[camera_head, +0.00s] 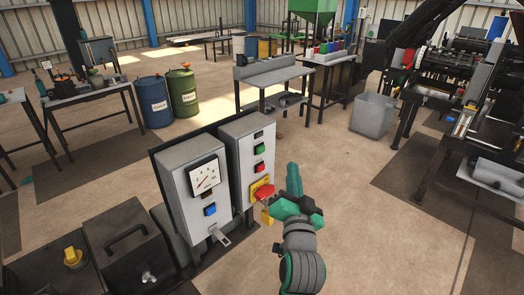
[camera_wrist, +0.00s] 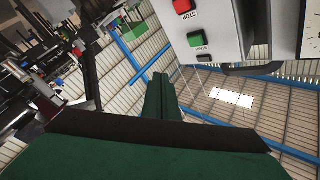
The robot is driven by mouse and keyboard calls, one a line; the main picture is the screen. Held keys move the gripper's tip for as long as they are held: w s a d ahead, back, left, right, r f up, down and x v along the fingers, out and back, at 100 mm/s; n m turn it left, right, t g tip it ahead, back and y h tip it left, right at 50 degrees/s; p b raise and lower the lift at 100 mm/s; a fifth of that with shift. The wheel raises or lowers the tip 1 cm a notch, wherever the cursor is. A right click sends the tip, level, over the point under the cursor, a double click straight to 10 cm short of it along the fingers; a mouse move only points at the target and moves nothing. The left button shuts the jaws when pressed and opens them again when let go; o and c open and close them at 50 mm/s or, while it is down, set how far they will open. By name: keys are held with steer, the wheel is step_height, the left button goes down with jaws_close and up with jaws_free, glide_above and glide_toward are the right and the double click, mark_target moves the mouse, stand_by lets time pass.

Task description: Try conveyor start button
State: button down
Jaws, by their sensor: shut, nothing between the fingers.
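The green start button (camera_head: 260,149) is on the upper front of the right-hand grey control box (camera_head: 234,150). It also shows in the wrist view (camera_wrist: 195,40), upside down, beside the word START. The red stop button (camera_head: 259,167) is just below it and shows in the wrist view (camera_wrist: 184,6) too. My green gripper (camera_head: 292,168) is to the right of the box, apart from it, with its fingers pointing up. In the wrist view the fingers (camera_wrist: 160,78) are together and empty, clear of both buttons.
A red switch on a yellow plate (camera_head: 262,187) sits low on the same box, close to my gripper. The left-hand box (camera_head: 192,215) has a gauge and a blue button. A workbench (camera_head: 274,75) stands behind. The floor to the right of my gripper is clear.

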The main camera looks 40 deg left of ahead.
steer(key=a, duration=0.8)
steer(key=shift+w+a, duration=0.15)
steer(key=shift+w, duration=0.15)
steer(key=shift+a, duration=0.2)
stand_by(1.7)
steer(key=shift+a, duration=0.25)
steer(key=shift+w+a, duration=0.1)
steer(key=shift+a, duration=0.35)
stand_by(0.8)
steer(key=shift+d, duration=0.9)
steer(key=shift+s+d, duration=0.15)
steer(key=shift+d, duration=1.1)
steer(key=shift+s+d, duration=0.15)
steer(key=shift+d, duration=1.1)
